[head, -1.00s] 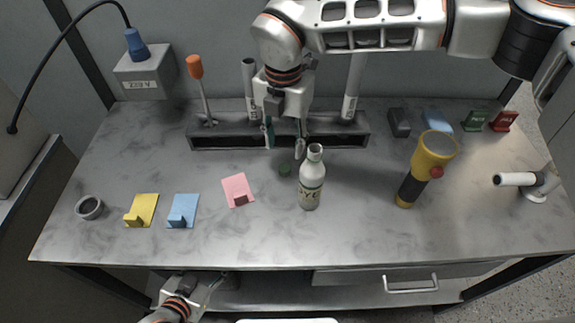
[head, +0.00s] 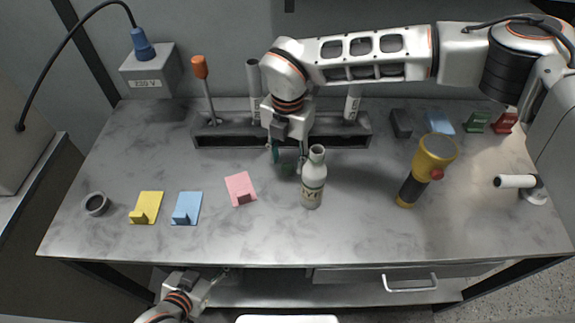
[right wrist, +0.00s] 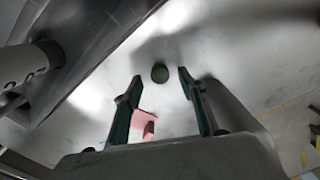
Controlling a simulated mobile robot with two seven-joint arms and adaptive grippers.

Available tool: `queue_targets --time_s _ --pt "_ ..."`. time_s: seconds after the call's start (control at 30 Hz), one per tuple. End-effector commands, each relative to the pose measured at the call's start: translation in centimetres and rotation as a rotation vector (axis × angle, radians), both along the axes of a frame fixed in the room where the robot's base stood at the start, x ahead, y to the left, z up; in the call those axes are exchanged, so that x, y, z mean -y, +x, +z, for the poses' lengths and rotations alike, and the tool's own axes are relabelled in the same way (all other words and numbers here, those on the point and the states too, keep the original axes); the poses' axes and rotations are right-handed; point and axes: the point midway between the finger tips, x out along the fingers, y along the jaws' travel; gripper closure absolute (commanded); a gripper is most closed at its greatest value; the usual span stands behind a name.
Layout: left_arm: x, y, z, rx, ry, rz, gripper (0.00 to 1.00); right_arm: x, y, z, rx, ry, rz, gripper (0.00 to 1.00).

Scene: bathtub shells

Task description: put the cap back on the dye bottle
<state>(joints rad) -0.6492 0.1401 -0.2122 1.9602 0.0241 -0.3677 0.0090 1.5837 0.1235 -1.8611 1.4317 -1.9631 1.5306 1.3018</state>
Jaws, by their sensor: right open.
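The white dye bottle (head: 312,188) stands upright on the table with its top uncapped. The small dark green cap (head: 286,171) lies on the table just left of the bottle, partly hidden by my right gripper in the head view. In the right wrist view the cap (right wrist: 159,73) shows just beyond and between the fingertips. My right gripper (head: 288,160) is open and empty, pointing down over the cap, its right finger close to the bottle's neck. My left gripper (head: 218,279) is low at the table's front edge, too small to read.
A grey rack (head: 230,131) with a screwdriver and tubes stands behind the cap. Pink (head: 240,188), blue (head: 187,208) and yellow (head: 147,207) holders and a grey ring (head: 96,203) lie left. The front middle is clear.

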Motion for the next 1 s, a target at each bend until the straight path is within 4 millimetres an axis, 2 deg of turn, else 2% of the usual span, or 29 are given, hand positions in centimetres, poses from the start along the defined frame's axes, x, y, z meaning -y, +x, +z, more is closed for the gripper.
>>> queue_targets --time_s 0.1,0.2,0.53,0.57,0.6,0.7,1.0 --pt "0.0 0.0 0.4 0.001 0.000 0.000 0.49 0.0 0.0 -1.4 -0.002 -0.001 0.000 0.59" --pt "0.0 0.0 0.5 0.001 0.000 0.000 0.49 0.0 0.0 -2.0 0.001 0.000 0.001 0.59" --pt "-0.1 0.0 0.4 -0.001 0.001 0.001 0.49 0.0 0.0 -2.1 0.001 0.000 0.000 0.59" --pt "-0.1 0.0 0.4 -0.001 0.001 0.001 0.49 0.0 0.0 -2.1 0.001 0.000 0.000 0.62" --pt "-0.1 0.0 0.4 -0.001 0.001 0.001 0.49 0.0 0.0 -2.1 0.001 0.000 0.000 0.70" --pt "-0.1 0.0 0.4 -0.001 0.001 0.001 0.49 0.0 0.0 -2.1 0.001 0.000 0.000 0.86" --pt "-0.1 0.0 0.4 -0.001 0.001 0.002 0.49 0.0 0.0 -2.1 0.001 0.000 0.000 0.86"
